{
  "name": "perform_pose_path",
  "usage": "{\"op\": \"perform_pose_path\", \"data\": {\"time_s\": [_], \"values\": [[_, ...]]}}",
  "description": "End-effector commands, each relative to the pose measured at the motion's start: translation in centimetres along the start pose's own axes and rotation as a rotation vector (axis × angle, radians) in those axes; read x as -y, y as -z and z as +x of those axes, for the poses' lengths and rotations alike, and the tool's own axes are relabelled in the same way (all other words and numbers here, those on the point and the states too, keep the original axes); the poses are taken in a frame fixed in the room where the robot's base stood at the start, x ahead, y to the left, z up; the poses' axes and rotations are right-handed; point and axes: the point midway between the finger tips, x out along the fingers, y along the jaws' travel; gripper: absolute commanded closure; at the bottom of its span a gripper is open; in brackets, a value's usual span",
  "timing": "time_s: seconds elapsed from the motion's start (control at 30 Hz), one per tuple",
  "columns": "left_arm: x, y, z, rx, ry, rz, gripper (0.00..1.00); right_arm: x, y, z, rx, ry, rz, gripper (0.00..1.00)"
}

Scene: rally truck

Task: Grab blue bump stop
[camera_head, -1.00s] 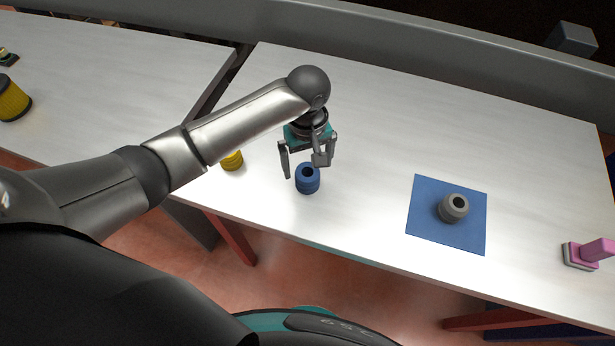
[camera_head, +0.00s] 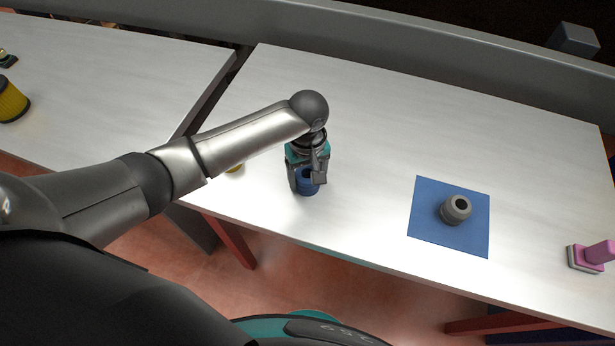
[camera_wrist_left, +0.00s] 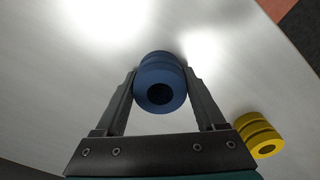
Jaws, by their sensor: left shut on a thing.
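The blue bump stop (camera_head: 307,187) is a short ribbed cylinder with a dark hole in its top, near the front edge of the white table. My left gripper (camera_head: 307,178) is shut on it, one finger on each side. In the left wrist view the blue bump stop (camera_wrist_left: 160,82) sits between the two fingertips of the left gripper (camera_wrist_left: 160,78). It appears upright at table level; I cannot tell whether it touches the table. My right gripper is not in view.
A yellow bump stop (camera_wrist_left: 259,135) stands beside the gripper, mostly hidden by my arm in the head view (camera_head: 235,168). A grey bump stop (camera_head: 456,209) stands on a blue mat (camera_head: 425,225). A pink-handled item (camera_head: 598,253) is at far right. The table's back middle is clear.

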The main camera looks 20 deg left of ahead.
Motion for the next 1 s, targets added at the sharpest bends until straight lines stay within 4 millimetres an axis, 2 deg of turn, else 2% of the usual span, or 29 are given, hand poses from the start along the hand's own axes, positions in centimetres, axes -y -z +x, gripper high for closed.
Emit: {"op": "perform_pose_path", "data": {"time_s": [0.07,0.47,0.77,0.87,1.0], "values": [[0.0,0.0,0.0,0.000,0.000,0.000,0.48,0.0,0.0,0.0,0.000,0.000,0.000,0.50],[0.0,0.0,0.0,0.000,0.000,0.000,0.93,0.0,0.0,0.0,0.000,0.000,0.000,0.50],[0.0,0.1,-0.3,-0.001,-0.001,-0.001,0.93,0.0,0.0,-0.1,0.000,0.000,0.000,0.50],[-0.1,0.1,-1.0,-0.001,-0.003,-0.001,0.93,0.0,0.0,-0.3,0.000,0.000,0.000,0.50],[-0.1,0.1,-3.0,-0.001,-0.004,0.000,0.93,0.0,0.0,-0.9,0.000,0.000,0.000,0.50]]}}
